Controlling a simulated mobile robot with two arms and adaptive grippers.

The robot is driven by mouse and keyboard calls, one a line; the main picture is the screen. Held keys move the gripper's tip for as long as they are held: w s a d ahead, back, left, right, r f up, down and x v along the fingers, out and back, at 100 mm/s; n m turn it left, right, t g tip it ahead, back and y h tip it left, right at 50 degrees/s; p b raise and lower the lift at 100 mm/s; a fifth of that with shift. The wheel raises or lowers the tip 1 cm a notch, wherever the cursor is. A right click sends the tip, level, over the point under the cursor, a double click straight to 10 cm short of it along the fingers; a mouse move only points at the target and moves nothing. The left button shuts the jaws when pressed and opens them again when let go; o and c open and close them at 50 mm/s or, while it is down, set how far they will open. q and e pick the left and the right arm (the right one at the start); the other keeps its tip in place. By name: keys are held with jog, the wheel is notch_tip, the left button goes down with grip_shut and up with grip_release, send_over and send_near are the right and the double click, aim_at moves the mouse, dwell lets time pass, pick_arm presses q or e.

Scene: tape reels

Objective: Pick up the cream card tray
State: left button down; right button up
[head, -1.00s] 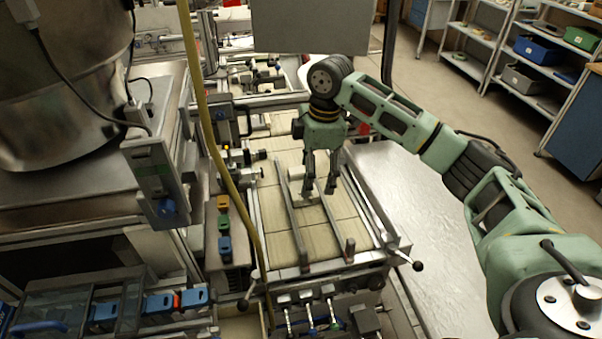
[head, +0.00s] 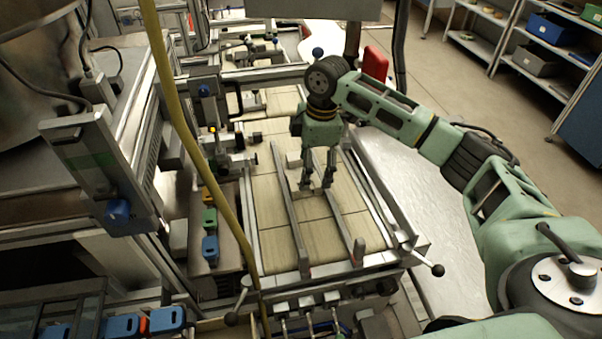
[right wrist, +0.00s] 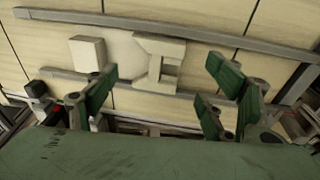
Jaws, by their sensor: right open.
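Cream pieces lie on the tiled conveyor between two metal rails. In the right wrist view they are an H-shaped cream piece (right wrist: 160,60), taken as the card tray, and a square cream block (right wrist: 88,53), with a pale flat part between them. I cannot tell whether they are joined. In the head view a cream block (head: 293,158) shows just left of my right gripper (head: 316,184). My right gripper is open, pointing down over the conveyor. In the right wrist view its fingers (right wrist: 160,72) stand apart, either side of the H-shaped piece, holding nothing. My left gripper is out of view.
The left rail (head: 286,215) and right rail (head: 338,215) flank the pieces closely. A yellow hose (head: 196,130) hangs across the left. Machinery with blue and green parts borders the conveyor. The near conveyor surface (head: 318,234) is clear.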

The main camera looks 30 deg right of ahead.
aim_at(300, 173)
jog(key=f, duration=0.1)
jog(key=f+p, duration=0.1)
jog(key=f, duration=0.1)
jog(key=a+f, duration=0.1)
jog(key=shift+w+f+p, duration=0.2)
jog(key=shift+w+p, duration=0.15)
jog(key=shift+f, duration=0.15)
jog(key=c, duration=1.7)
